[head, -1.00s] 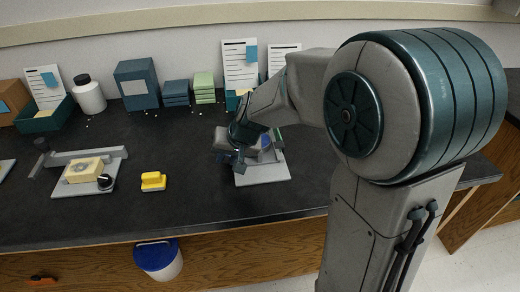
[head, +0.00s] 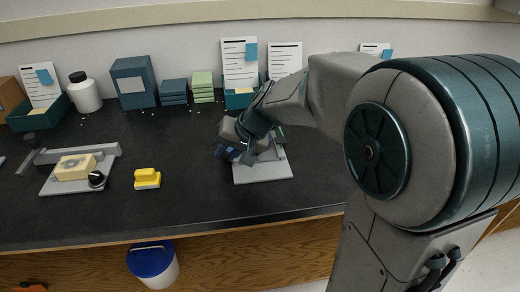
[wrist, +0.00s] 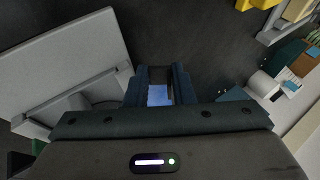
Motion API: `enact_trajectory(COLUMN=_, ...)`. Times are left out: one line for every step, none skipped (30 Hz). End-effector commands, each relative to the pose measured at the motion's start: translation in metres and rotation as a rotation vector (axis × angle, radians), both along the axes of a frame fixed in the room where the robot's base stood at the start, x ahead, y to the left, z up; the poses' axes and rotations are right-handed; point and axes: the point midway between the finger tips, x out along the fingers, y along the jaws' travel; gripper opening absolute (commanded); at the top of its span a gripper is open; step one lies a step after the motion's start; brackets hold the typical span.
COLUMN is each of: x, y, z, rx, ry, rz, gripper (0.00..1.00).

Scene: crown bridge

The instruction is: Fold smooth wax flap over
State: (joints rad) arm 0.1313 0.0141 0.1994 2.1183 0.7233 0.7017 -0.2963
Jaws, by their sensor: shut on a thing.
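My gripper (head: 232,155) is at the left edge of a light grey plate (head: 265,173) on the dark counter. In the wrist view, my gripper (wrist: 158,88) is shut on a small blue piece (wrist: 158,95), with a dark part beyond it. I cannot tell whether this piece is the wax flap. The grey plate (wrist: 55,60) lies left of the fingers in the wrist view, with a raised grey bar across it. In the head view, my gripper and wrist hide the plate's far left part.
A second grey plate (head: 52,186) holds a yellow block (head: 75,167) and a black knob. A small yellow object (head: 147,178) sits between the plates. A bottle (head: 84,92), blue boxes (head: 134,82) and paper sheets (head: 240,62) stand at the back. A blue-lidded bucket (head: 153,262) hangs in front.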

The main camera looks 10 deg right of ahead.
Motion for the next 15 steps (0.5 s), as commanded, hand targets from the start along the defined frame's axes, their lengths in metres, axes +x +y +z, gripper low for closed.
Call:
enact_trajectory(x=0.0003, y=0.0019, z=0.0023, rx=0.003, ry=-0.003, rz=0.003, gripper=0.09)
enact_trajectory(x=0.0003, y=0.0019, z=0.0024, rx=0.003, ry=-0.003, rz=0.003, gripper=0.09)
enact_trajectory(x=0.0003, y=0.0019, z=0.0025, rx=0.003, ry=-0.003, rz=0.003, gripper=0.09)
enact_trajectory(x=0.0003, y=0.0019, z=0.0024, rx=0.003, ry=-0.003, rz=0.003, gripper=0.09)
enact_trajectory(x=0.0003, y=0.0019, z=0.0024, rx=0.003, ry=-0.003, rz=0.003, gripper=0.09)
enact_trajectory(x=0.0003, y=0.0019, z=0.0023, rx=0.003, ry=-0.003, rz=0.003, gripper=0.09)
enact_trajectory(x=0.0004, y=0.0018, z=0.0020, rx=0.004, ry=-0.004, rz=0.002, gripper=0.09)
enact_trajectory(x=0.0004, y=0.0017, z=0.0015, rx=0.006, ry=-0.004, rz=0.002, gripper=0.09)
enact_trajectory(x=0.0006, y=0.0014, z=0.0008, rx=0.012, ry=-0.004, rz=0.000, gripper=0.09)
enact_trajectory(x=0.0008, y=0.0011, z=0.0002, rx=0.017, ry=-0.004, rz=0.000, gripper=0.09)
enact_trajectory(x=0.0008, y=0.0009, z=-0.0002, rx=0.024, ry=-0.005, rz=-0.001, gripper=0.09)
enact_trajectory(x=0.0007, y=0.0005, z=-0.0006, rx=0.033, ry=-0.005, rz=0.001, gripper=0.09)
enact_trajectory(x=0.0007, y=0.0004, z=-0.0007, rx=0.039, ry=-0.005, rz=0.001, gripper=0.09)
enact_trajectory(x=0.0008, y=0.0002, z=-0.0006, rx=0.047, ry=-0.006, rz=0.001, gripper=0.09)
enact_trajectory(x=0.0006, y=0.0000, z=-0.0004, rx=0.057, ry=-0.006, rz=0.002, gripper=0.09)
